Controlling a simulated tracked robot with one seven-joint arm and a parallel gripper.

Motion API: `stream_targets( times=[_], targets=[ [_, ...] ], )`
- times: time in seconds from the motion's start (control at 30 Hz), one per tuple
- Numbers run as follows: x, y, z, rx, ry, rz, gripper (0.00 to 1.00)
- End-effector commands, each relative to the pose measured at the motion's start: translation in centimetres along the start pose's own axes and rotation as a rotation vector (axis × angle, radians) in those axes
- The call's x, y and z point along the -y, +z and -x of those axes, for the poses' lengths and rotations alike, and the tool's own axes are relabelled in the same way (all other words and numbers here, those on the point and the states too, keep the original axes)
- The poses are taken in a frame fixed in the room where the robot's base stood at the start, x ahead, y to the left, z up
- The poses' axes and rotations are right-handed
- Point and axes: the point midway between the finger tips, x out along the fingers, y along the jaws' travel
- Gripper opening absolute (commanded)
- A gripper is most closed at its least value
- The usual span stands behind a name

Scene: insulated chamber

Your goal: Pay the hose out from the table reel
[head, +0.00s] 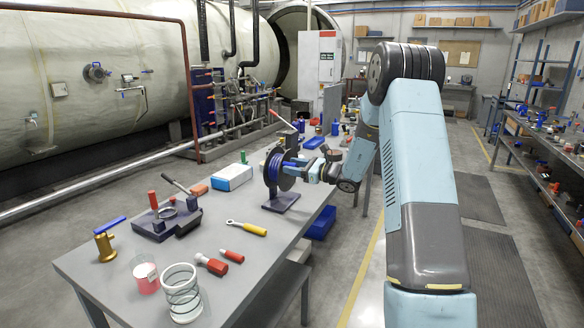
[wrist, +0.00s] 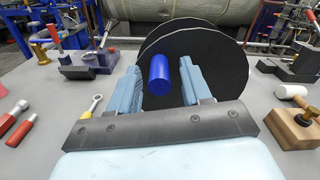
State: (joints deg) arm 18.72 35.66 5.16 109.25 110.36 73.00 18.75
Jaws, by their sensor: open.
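The table reel (head: 280,173) stands upright on a dark base on the grey table, with blue hose wound between dark discs. In the wrist view its black disc (wrist: 222,75) faces me, with a blue cylindrical handle (wrist: 158,74) sticking out towards me. My gripper (head: 292,172) is at the reel's right side in the head view. In the wrist view my gripper (wrist: 169,78) is open, with one finger on each side of the blue handle. Whether a finger touches the handle I cannot tell. The hose itself is hidden behind the disc in the wrist view.
On the table (head: 130,262) are a clamp fixture (head: 166,217), a brass valve (head: 104,246), a yellow-handled wrench (head: 247,228), red-handled tools (head: 211,264), a glass jar (head: 182,293) and a white-and-blue box (head: 231,177). A wooden block with a mallet-like tool (wrist: 296,122) stands right in the wrist view.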

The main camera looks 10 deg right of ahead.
Motion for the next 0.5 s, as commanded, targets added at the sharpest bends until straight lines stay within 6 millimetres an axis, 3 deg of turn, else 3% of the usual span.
stream_targets(
  times=[0.43,0.5],
  targets=[
    [0.03,0.01,-0.88,0.0,-0.001,0.0,0.48],
    [0.02,0.02,-0.88,0.0,-0.001,0.0,0.42]
  ],
)
